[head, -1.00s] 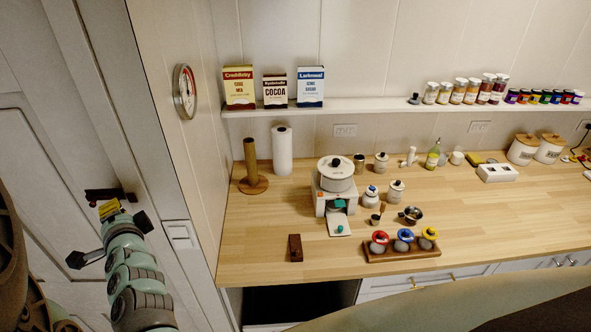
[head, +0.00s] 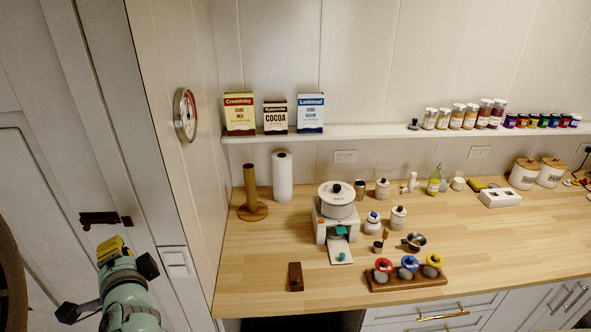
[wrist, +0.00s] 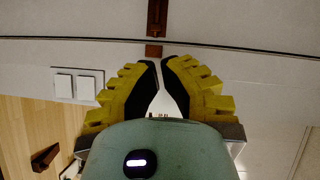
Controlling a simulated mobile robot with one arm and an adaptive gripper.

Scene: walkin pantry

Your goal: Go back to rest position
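My gripper (head: 115,247), with yellow-backed fingers, is in the lower left of the head view, in front of the grey door and left of the counter. In the wrist view its two black-padded fingers (wrist: 160,66) nearly meet at the tips, with a narrow gap widening toward the palm. Nothing is held between them. The arm rises from the bottom edge with the gripper pointing up and away.
A dark door latch (head: 105,218) lies just beyond the gripper. A light switch (head: 175,262) is on the wall to its right. The wooden counter (head: 245,280) holds a white appliance (head: 337,205), a paper roll (head: 282,177) and a jar rack (head: 405,282). A shelf (head: 370,133) runs above.

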